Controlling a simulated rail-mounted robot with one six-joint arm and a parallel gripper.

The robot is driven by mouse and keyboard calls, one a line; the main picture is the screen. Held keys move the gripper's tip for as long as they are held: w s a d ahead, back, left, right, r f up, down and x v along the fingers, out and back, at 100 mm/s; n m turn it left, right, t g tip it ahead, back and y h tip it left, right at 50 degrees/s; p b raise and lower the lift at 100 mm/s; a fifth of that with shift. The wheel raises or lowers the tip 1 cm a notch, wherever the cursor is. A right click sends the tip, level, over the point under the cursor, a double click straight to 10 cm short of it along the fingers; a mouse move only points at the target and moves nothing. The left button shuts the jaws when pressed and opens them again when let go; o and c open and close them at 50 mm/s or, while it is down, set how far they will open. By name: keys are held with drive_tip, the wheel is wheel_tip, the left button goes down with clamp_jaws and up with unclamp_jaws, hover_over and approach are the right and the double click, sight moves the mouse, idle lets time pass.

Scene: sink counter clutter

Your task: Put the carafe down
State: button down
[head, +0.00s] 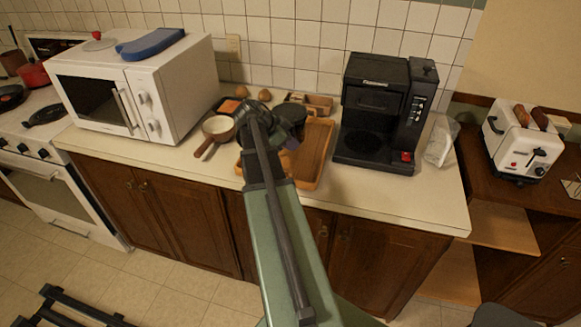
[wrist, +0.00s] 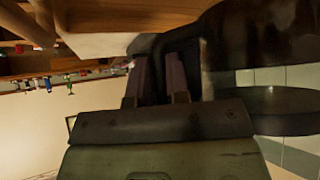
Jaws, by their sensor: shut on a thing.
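My gripper (wrist: 158,85) is shut on the dark carafe (wrist: 250,40), apparently at its handle, in the wrist view. The carafe's dark body fills the upper right there, beside the fingers. In the head view the carafe (head: 291,112) shows as a dark round shape just right of my wrist, over the back part of the wooden tray (head: 318,165). My arm hides part of it and the fingers. I cannot tell whether its base touches anything. The black coffee maker (head: 375,110) stands right of the tray, and no carafe shows in its bay.
A pan (head: 216,126) lies left of the tray, and a white microwave (head: 150,90) stands farther left. A wooden box (head: 318,103) is behind the tray. A clear bag (head: 440,142) lies right of the coffee maker. Bare counter (head: 345,178) runs along the front.

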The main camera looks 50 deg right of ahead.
wheel_tip(320, 180, down, 4)
drive_tip(key=b, duration=0.4)
drive_tip(key=shift+f, duration=0.25)
drive_tip(key=shift+r, duration=0.3)
drive_tip(key=shift+f, duration=0.2)
drive_tip(key=c, duration=1.1)
unclamp_jaws()
drive_tip(key=shift+r, duration=0.1)
